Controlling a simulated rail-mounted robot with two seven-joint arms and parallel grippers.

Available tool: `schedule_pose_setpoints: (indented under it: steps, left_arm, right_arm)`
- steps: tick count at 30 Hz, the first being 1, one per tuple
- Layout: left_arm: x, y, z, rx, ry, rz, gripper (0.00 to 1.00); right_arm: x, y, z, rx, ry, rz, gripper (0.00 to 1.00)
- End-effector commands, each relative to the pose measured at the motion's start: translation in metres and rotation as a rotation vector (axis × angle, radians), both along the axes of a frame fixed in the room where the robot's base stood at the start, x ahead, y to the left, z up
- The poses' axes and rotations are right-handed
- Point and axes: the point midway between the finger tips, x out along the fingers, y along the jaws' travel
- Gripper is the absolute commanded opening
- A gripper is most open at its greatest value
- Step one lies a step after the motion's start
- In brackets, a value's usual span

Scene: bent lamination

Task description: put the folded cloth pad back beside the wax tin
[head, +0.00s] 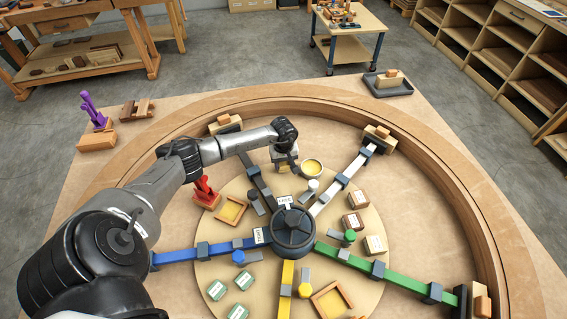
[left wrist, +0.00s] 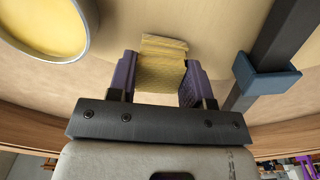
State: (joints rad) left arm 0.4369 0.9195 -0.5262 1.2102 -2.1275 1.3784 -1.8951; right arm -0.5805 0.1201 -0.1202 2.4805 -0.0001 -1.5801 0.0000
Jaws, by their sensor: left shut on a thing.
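The folded cloth pad (left wrist: 162,72) is yellow and shows between the two purple fingers in the left wrist view. My left gripper (left wrist: 158,78) is shut on it. The round wax tin (left wrist: 45,25), with yellow wax inside, is at the upper left of that view, apart from the pad. In the head view my left gripper (head: 285,165) is just left of the wax tin (head: 311,168), and hides most of the pad. I cannot tell whether the pad touches the board. My right gripper is not in view.
A dark hub (head: 293,232) with coloured radial arms stands on the round board. A dark arm (head: 258,180) runs close left of the gripper, a white arm (head: 325,198) to the right. A red clamp (head: 205,190) stands further left. A curved wooden rim (head: 300,105) lies behind.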

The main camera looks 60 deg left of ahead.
Motion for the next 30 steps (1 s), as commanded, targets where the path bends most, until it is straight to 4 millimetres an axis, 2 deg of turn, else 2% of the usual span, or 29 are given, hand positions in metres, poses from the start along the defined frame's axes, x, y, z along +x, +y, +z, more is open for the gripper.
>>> schedule_pose_setpoints:
  steps: [14, 15, 21, 22, 30]
  left_arm:
    - [0.0002, 0.0006, -0.0087, 0.002, -0.001, 0.000, 0.22]
    - [0.0002, 0.0005, -0.0067, 0.001, 0.000, 0.001, 0.50]
    - [0.0001, 0.0003, -0.0068, 0.001, 0.000, 0.001, 0.69]
    - [0.0000, 0.0003, -0.0068, 0.001, 0.000, 0.001, 0.71]
    - [0.0000, 0.0002, -0.0052, 0.001, 0.000, 0.001, 0.71]
  right_arm:
    - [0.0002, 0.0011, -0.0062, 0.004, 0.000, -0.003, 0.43]
    - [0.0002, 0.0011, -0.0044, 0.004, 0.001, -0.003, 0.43]
    - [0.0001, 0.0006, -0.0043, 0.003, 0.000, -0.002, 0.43]
    - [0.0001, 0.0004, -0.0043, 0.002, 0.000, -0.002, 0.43]
    - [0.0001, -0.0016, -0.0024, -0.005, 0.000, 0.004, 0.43]
